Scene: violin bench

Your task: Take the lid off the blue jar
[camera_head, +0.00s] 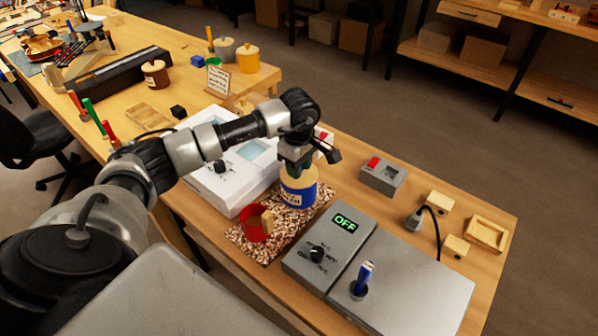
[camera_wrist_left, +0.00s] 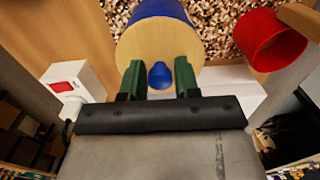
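The blue jar (camera_head: 299,194) stands upright at the back edge of a speckled mat, with a pale label on its front. Its round wooden lid (camera_wrist_left: 160,35) is on the jar and has a blue knob (camera_wrist_left: 160,76). My left gripper (camera_head: 297,167) is directly above the jar, pointing down. In the left wrist view its two green fingers (camera_wrist_left: 159,78) stand on either side of the knob. They are very close to it, and I cannot tell whether they touch it. My right gripper is not in view.
A red cup (camera_head: 257,224) stands on the speckled mat (camera_head: 287,228) beside the jar. A white box (camera_head: 228,183) is close on the left. A grey device reading OFF (camera_head: 322,250) and a grey switch box (camera_head: 382,177) are to the right. Yellow and brown jars stand farther back.

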